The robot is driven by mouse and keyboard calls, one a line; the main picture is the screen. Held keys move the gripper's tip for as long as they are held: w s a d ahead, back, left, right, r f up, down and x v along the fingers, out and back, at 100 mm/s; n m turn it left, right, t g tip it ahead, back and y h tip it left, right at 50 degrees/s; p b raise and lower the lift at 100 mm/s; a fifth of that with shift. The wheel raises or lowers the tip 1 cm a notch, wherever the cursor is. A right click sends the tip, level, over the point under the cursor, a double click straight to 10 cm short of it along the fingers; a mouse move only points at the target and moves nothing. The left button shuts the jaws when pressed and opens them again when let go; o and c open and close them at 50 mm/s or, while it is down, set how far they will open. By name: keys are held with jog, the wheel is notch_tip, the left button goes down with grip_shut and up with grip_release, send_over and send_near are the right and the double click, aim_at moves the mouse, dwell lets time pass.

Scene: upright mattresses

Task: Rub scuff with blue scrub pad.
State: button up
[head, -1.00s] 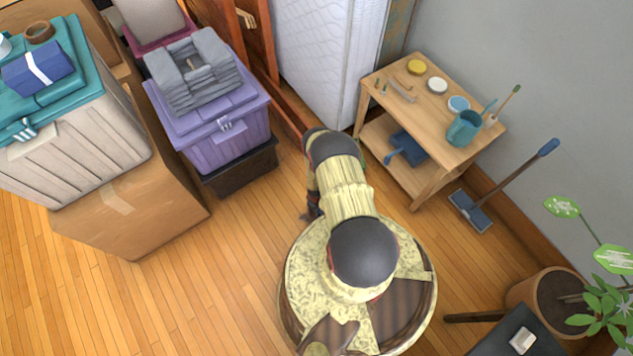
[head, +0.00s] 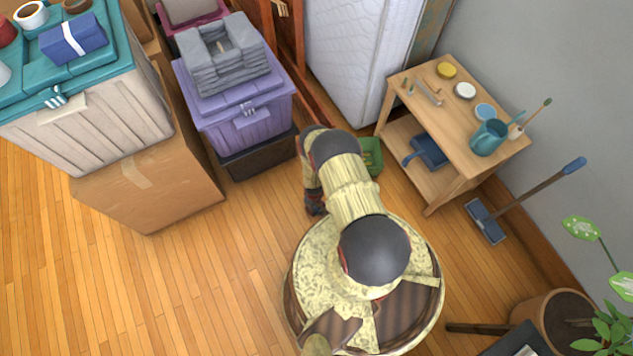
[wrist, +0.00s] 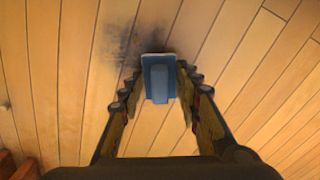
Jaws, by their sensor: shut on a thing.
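The scuff (wrist: 119,43) is a dark, smoky smudge on the wooden floor in the upper left of the wrist view. The blue scrub pad (wrist: 158,83) is a flat blue block with a raised lighter grip. My gripper (wrist: 159,74) is shut on the pad, with a finger on each side. In the picture the pad overlaps the lower right edge of the scuff. I cannot tell whether it touches the floor. In the head view my arm hides the pad and the scuff.
A wooden side table (head: 475,128) with tins and a teal mug (head: 489,137) stands to the right. A long-handled blue brush (head: 487,222) is beside it. The white mattress (head: 350,60) stands behind. Purple (head: 245,125) and beige bins (head: 110,130) are left. Floor is open lower left.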

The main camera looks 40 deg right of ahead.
jog(key=shift+f, duration=0.75)
dwell(1.2)
jog(key=shift+s+d, duration=0.3)
jog(key=shift+d, duration=0.95)
jog(key=shift+s+d, duration=0.35)
jog(key=shift+d, duration=0.95)
jog(key=shift+s+d, duration=0.3)
jog(key=shift+d, duration=0.95)
jog(key=shift+a, duration=0.1)
jog(key=shift+w+a, duration=0.3)
jog(key=shift+a, duration=1)
jog(key=shift+w+a, duration=0.35)
jog(key=shift+a, duration=0.95)
jog(key=shift+w+a, duration=0.3)
jog(key=shift+a, duration=1)
jog(key=shift+d, duration=0.1)
jog(key=shift+s+d, duration=0.3)
jog(key=shift+d, duration=1)
jog(key=shift+s+d, duration=0.35)
jog(key=shift+d, duration=1)
jog(key=shift+s+d, duration=0.3)
jog(key=shift+d, duration=1)
